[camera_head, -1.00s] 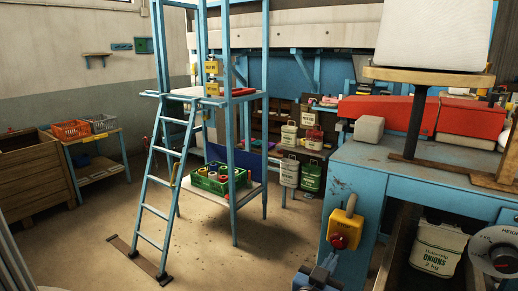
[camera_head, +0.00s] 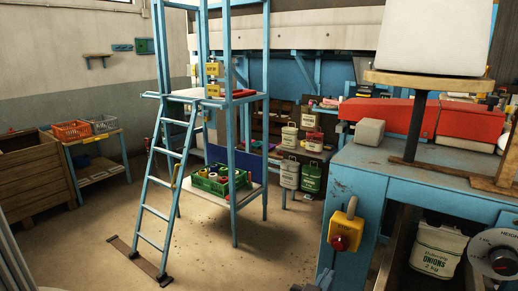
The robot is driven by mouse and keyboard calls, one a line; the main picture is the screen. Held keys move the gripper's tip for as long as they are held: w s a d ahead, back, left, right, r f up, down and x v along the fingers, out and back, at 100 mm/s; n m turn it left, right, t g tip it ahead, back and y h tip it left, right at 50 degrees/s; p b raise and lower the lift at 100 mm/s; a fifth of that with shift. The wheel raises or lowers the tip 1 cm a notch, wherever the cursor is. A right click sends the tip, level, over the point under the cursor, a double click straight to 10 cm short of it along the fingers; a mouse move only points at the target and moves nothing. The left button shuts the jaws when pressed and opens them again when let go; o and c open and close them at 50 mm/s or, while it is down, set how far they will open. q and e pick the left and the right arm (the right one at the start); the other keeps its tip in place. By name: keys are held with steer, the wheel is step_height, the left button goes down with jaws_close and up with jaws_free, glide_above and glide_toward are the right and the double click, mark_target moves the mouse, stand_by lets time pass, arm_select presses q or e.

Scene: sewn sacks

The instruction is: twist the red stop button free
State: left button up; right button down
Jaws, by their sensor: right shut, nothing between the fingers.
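The red stop button (camera_head: 339,243) sits on the lower face of a yellow box (camera_head: 346,223). The box is fixed to the front corner of the blue machine table (camera_head: 352,188). My right gripper (camera_head: 322,279) shows only as a small part at the bottom edge, below and a little left of the button. It is shut and empty, and apart from the button as far as I can see. Most of it is cut off by the frame. My left gripper is not in view.
A white sack labelled onions (camera_head: 437,248) stands in a dark recess right of the button. A grey dial (camera_head: 497,254) is at the far right. A blue ladder (camera_head: 165,195) and a green crate (camera_head: 220,180) stand left. The floor (camera_head: 240,255) between is clear.

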mark_target(340, 242)
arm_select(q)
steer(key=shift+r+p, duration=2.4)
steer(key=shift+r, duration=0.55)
arm_select(e)
steer(key=shift+w+d+r+n, duration=0.2)
steer(key=shift+w+d+n, duration=0.45)
steer(key=shift+d+n, duration=0.2)
steer(key=shift+w+d+r+n, duration=0.25)
steer(key=shift+w+d+n, duration=0.45)
steer(key=shift+d, duration=0.25)
steer(key=shift+w+d+r+n, duration=0.2)
steer(key=shift+w+d+n, duration=0.4)
steer(key=shift+d+n, duration=0.3)
